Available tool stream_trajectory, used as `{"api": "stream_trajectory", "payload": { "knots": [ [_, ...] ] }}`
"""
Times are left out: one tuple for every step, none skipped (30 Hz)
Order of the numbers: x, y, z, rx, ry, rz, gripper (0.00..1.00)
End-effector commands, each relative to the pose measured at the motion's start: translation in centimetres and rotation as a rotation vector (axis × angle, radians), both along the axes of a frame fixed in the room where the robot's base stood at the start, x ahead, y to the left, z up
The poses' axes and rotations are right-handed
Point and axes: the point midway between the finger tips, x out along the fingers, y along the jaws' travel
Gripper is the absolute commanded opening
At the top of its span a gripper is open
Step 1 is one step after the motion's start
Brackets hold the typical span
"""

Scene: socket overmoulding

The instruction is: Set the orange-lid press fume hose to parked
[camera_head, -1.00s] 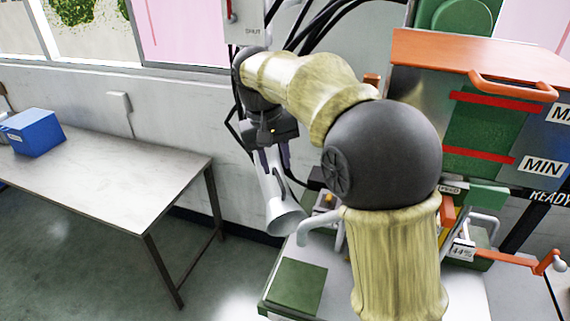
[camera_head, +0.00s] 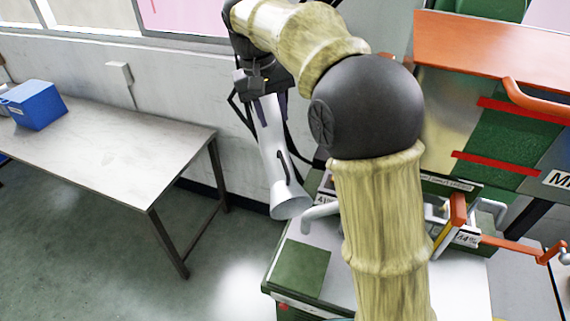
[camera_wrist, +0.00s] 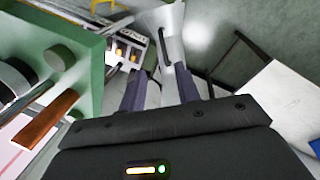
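The fume hose (camera_head: 273,150) is a pale grey tube with a flared funnel mouth. It hangs mouth down in the head view, left of my arm and near the press bed's left edge. My gripper (camera_head: 270,104) is at its upper part, with one dark purple finger on each side, and seems shut on it. In the wrist view the hose (camera_wrist: 171,48) runs out between the fingertips of my gripper (camera_wrist: 163,84), funnel away from me. The exact contact is hard to see. The press's orange lid (camera_head: 480,47) is at the right of the head view.
A grey table (camera_head: 110,150) with a blue box (camera_head: 34,104) stands at the left. The press bed has a green pad (camera_head: 298,268) and grey bent handles. An orange lever (camera_head: 515,247) sticks out at the right. Floor shows between table and press.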

Motion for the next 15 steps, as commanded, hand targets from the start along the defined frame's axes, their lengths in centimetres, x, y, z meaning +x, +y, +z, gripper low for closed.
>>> {"api": "stream_trajectory", "payload": {
  "knots": [
    [-0.1, 0.0, -0.6, -0.002, 0.003, 0.001, 0.32],
    [-0.1, 0.0, -1.0, -0.002, 0.002, 0.004, 0.32],
    [-0.1, -0.1, -1.5, -0.002, 0.004, 0.004, 0.32],
    [-0.1, -0.1, -2.0, -0.001, 0.004, 0.005, 0.32],
    [-0.1, -0.1, -2.5, -0.002, 0.005, 0.006, 0.32],
    [-0.1, -0.2, -3.1, -0.002, 0.004, 0.007, 0.32],
    [-0.1, -0.3, -3.7, -0.002, 0.005, 0.007, 0.32],
    [0.0, -0.4, -4.2, -0.002, 0.004, 0.007, 0.32],
    [0.0, -0.5, -4.9, -0.001, 0.004, 0.008, 0.32],
    [0.0, -0.6, -5.4, -0.002, 0.005, 0.008, 0.32],
    [0.0, -0.7, -5.9, -0.002, 0.004, 0.008, 0.32],
    [0.1, -0.8, -6.6, -0.002, 0.005, 0.008, 0.32],
    [0.1, -0.9, -7.1, -0.002, 0.005, 0.008, 0.32],
    [0.1, -1.0, -7.6, -0.002, 0.005, 0.008, 0.32],
    [0.1, -1.2, -8.3, -0.003, 0.006, 0.008, 0.32]
  ]
}}
